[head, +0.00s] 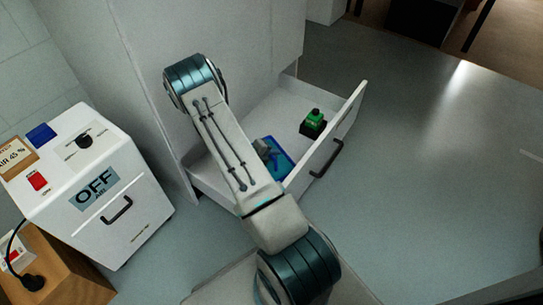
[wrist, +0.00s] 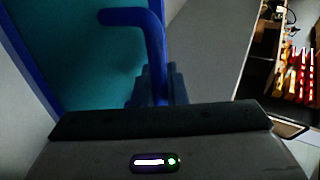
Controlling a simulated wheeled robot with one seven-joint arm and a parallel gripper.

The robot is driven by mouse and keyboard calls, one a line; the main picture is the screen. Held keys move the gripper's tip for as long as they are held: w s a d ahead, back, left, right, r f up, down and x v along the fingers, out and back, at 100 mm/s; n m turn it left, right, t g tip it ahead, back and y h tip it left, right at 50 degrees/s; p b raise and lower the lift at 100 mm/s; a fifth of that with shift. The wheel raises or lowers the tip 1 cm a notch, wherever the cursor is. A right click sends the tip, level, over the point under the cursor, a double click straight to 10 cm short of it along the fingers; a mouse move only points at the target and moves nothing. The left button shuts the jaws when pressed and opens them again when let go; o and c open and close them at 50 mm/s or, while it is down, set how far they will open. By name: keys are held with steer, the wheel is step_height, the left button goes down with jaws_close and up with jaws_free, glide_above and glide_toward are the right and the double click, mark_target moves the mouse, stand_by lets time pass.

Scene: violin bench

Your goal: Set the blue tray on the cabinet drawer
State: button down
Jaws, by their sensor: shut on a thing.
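The blue tray (head: 283,164) shows in the head view inside the outline of the open cabinet drawer (head: 271,112), partly hidden by my arm. I cannot tell whether it rests on the drawer floor or hangs above it. My gripper (head: 262,147) is at the tray's edge, mostly hidden behind the forearm. In the wrist view, the tray's teal floor and blue rim (wrist: 80,60) fill the upper left. My gripper (wrist: 157,85) is shut on the tray's upright blue hooked handle (wrist: 152,38).
A green object on a black base (head: 313,124) stands in the drawer's far part, close to the tray. The drawer front with a dark handle (head: 327,158) stands to the right. The floor at right is clear.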

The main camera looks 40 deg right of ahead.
steer(key=shift+a+f+b, duration=0.1)
steer(key=shift+f+b, duration=3)
steer(key=shift+f, duration=0.15)
steer(key=shift+f, duration=0.55)
steer(key=c, duration=1.4)
jaws_free()
